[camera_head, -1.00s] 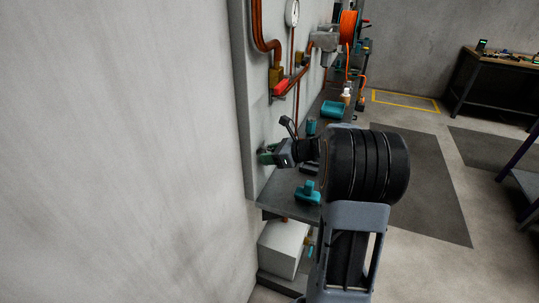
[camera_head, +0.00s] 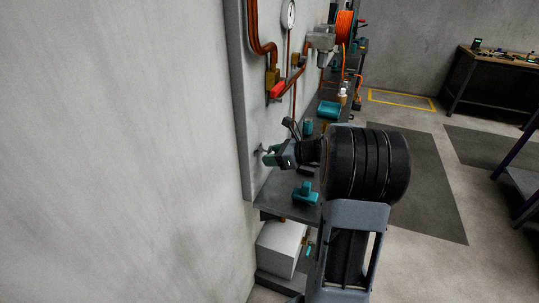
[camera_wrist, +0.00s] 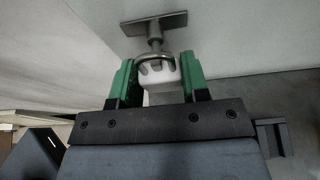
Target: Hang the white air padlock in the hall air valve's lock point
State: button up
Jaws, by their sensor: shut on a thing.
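My gripper (camera_wrist: 157,82) is shut on the white padlock (camera_wrist: 163,78), with a green finger on each side of it. The padlock's grey shackle (camera_wrist: 153,57) is at the lower end of a metal peg (camera_wrist: 155,32) on a small wall plate. I cannot tell whether the shackle is around the peg or just in front of it. In the head view my gripper (camera_head: 269,157) is near the grey panel, beside a small peg, and the padlock cannot be made out. A pipe valve with a red handle (camera_head: 277,90) is higher on the panel; its lock point cannot be made out.
A dark shelf (camera_head: 276,205) runs along the panel (camera_head: 252,110). Teal objects (camera_head: 306,194) and a teal tray (camera_head: 329,109) stand on it. Copper pipes (camera_head: 254,35) and a gauge (camera_head: 288,15) are above. A workbench (camera_head: 500,62) is at the back right.

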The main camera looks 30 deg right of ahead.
jog(key=shift+s+d, duration=0.35)
jog(key=shift+s, duration=0.05)
jog(key=shift+d, duration=0.1)
dwell(0.3)
jog(key=shift+s+d+p, duration=0.3)
jog(key=shift+s+d, duration=0.35)
jog(key=shift+s, duration=0.15)
jog(key=o, duration=0.4)
jog(key=c, duration=0.3)
jog(key=shift+c, duration=0.2)
